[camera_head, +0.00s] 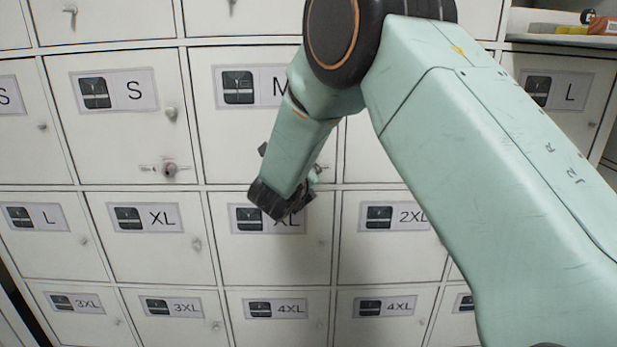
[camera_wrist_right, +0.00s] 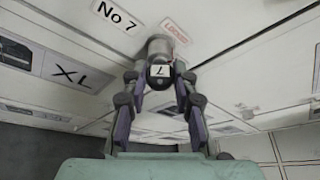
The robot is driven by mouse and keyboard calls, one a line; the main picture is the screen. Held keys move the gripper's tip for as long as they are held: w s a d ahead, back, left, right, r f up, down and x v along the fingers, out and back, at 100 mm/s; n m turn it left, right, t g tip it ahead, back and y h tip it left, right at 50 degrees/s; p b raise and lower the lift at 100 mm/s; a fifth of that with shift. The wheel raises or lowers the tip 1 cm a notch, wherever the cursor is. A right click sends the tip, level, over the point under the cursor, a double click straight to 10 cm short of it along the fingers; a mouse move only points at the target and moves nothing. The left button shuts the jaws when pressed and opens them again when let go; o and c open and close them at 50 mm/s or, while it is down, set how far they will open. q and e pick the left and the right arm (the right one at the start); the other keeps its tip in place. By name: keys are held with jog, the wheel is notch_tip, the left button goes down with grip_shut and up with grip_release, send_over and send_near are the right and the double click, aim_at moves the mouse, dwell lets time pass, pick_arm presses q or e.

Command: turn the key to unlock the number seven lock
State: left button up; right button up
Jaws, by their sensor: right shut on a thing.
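In the right wrist view, the number seven lock (camera_wrist_right: 160,46) is a grey metal cylinder on a white door, beside a "No 7" label (camera_wrist_right: 116,16) and a red-lettered sign (camera_wrist_right: 175,31) that appears to read "LOCKED". A dark key head (camera_wrist_right: 161,83) with a white "7" tag sits at the lock's front. My right gripper (camera_wrist_right: 160,88) is shut on the key, one finger on each side. How deep the key sits is hidden. In the head view, my right gripper (camera_head: 282,203) is near the lower edge of the M door, and its arm hides the lock. My left gripper is not in view.
White locker doors with size labels fill the wall, among them an S door (camera_head: 118,135) with a knob and small lock fitting (camera_head: 170,169). An XL door (camera_head: 270,255) is below my gripper. An open shelf (camera_head: 560,40) with small items is at upper right.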

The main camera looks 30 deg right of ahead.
jog(key=shift+w+r, duration=0.15)
jog(key=shift+r, duration=0.1)
jog(key=shift+m+b, duration=0.5)
jog(key=shift+b, duration=0.2)
jog(key=shift+d+m+y, duration=0.1)
jog(key=shift+m+y, duration=0.3)
jog(key=shift+m+t+y, duration=0.4)
jog(key=shift+m+y, duration=0.2)
jog(key=shift+m, duration=0.2)
jog(key=shift+d+r+m, duration=0.1)
jog(key=shift+d+m, duration=0.05)
jog(key=shift+m, duration=0.15)
jog(key=m+t+y, duration=0.1)
jog(key=m+y, duration=0.1)
jog(key=shift+m, duration=0.3)
jog(key=shift+n+p, duration=0.4)
jog(key=shift+p, duration=0.15)
